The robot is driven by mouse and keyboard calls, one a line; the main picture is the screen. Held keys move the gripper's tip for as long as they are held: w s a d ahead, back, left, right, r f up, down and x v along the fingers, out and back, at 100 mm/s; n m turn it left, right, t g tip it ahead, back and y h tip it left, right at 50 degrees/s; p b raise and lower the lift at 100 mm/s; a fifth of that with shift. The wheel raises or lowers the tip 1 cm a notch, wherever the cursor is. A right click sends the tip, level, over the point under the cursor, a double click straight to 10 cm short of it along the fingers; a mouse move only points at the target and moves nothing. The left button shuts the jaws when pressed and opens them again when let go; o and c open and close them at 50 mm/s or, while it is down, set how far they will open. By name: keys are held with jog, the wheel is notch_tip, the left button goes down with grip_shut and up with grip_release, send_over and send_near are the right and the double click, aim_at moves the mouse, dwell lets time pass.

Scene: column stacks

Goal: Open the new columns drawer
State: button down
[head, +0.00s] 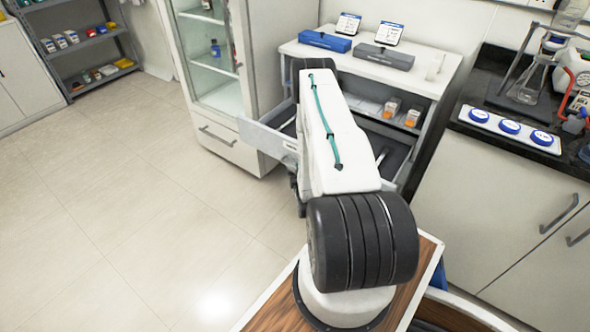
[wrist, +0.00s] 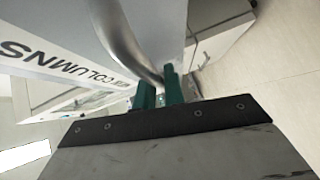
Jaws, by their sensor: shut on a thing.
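The new columns drawer (head: 266,139) stands pulled out of the white cabinet in the head view, with part of its dark inside showing on both sides of my arm. In the wrist view its white front carries a label (wrist: 62,66) that reads upside down, with "COLUMNS" legible. A curved metal handle (wrist: 128,48) runs down from the drawer front. My gripper (wrist: 160,88) is shut on this handle, its green fingertips on either side of the bar. In the head view my arm hides the gripper and handle.
A shelf above the drawer holds small orange-and-white boxes (head: 391,107). The cabinet top (head: 322,52) bears a blue box (head: 325,41) and a grey box (head: 384,57). A glass-fronted cabinet (head: 214,70) stands close left. The floor (head: 130,210) at left is clear.

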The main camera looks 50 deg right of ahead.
jog(key=shift+w+a, duration=0.1)
jog(key=shift+w, duration=0.1)
jog(key=c, duration=1.5)
grip_release()
jog(key=shift+s, duration=0.2)
jog(key=v, duration=0.7)
jog(key=shift+s+a, duration=0.15)
jog(key=shift+s, duration=0.05)
jog(key=shift+r, duration=0.1)
